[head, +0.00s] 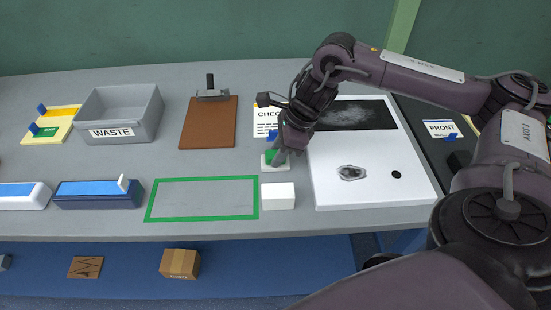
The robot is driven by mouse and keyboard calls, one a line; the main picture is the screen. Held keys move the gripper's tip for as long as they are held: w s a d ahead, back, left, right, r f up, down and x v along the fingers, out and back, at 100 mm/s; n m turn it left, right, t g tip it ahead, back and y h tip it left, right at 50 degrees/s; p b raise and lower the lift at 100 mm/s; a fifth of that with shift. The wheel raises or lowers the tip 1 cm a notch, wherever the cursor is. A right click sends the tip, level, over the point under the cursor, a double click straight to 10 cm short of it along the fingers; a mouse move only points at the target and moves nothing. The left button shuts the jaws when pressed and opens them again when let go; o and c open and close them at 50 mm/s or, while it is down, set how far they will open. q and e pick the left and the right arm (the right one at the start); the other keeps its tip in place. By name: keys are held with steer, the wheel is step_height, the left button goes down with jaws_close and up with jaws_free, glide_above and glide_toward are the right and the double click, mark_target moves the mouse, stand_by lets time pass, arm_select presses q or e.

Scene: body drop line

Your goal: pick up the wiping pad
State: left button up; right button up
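A small green piece (271,157), which looks like the wiping pad, sits on a pale square base (268,167) near the middle of the table. My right gripper (279,151) points down right at the green piece and partly covers it. Its fingertips are small and dark here, so I cannot tell whether they are open or closed on it. My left gripper is not in view.
A white panel (400,186) with dark marks lies to the right, under my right arm. A white block (278,197) stands just in front, beside a green-outlined area (203,198) that is empty. A grey WASTE bin (143,101) and a brown clipboard (209,124) are farther left.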

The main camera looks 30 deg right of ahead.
steer(key=c, duration=0.3)
steer(key=shift+r, duration=0.15)
steer(key=shift+w+r, duration=0.1)
steer(key=shift+r, duration=0.5)
step_height(320, 180, up, 5)
steer(key=shift+f, duration=0.1)
step_height(320, 180, up, 3)
steer(key=shift+f+p, duration=0.1)
steer(key=shift+p, duration=0.3)
step_height(320, 180, up, 11)
steer(key=p, duration=0.8)
